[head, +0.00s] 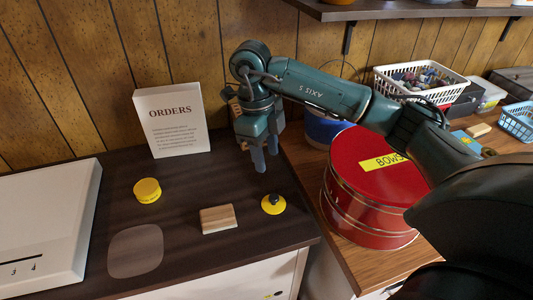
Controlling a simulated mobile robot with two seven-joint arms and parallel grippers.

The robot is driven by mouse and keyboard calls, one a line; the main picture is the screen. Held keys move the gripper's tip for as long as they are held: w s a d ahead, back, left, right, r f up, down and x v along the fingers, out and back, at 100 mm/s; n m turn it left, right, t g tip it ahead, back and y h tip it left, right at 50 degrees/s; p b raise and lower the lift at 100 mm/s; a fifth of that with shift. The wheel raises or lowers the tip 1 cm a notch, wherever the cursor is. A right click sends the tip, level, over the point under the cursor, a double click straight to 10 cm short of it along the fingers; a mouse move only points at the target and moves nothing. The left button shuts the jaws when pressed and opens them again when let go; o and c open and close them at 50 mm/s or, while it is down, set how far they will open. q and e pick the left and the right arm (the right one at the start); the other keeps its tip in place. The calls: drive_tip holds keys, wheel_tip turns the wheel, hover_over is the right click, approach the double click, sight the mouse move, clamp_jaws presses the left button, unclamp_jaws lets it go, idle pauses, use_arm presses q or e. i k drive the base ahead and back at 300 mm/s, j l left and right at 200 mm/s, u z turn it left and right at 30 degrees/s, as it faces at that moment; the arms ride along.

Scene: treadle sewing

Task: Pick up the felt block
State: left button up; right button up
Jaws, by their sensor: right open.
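A small tan rectangular block (218,219) with a striped, wood-like face lies flat on the dark counter, near its front edge. It is the only block-shaped thing near my gripper; I cannot tell from its surface whether it is felt. My right gripper (265,159) hangs above the counter with its fingers pointing down. It is behind and to the right of the block, apart from it. Its fingers are apart and nothing shows between them. My left gripper is not in view.
A yellow disc with a black knob (273,205) lies right of the block. A yellow round tin (147,190) and a pale rounded patch (136,251) are to its left. An ORDERS sign (172,120) stands behind. A red BOWS tin (367,205) stands right, under my arm.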

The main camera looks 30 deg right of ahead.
sight(222, 218)
drive_tip(key=k, duration=1)
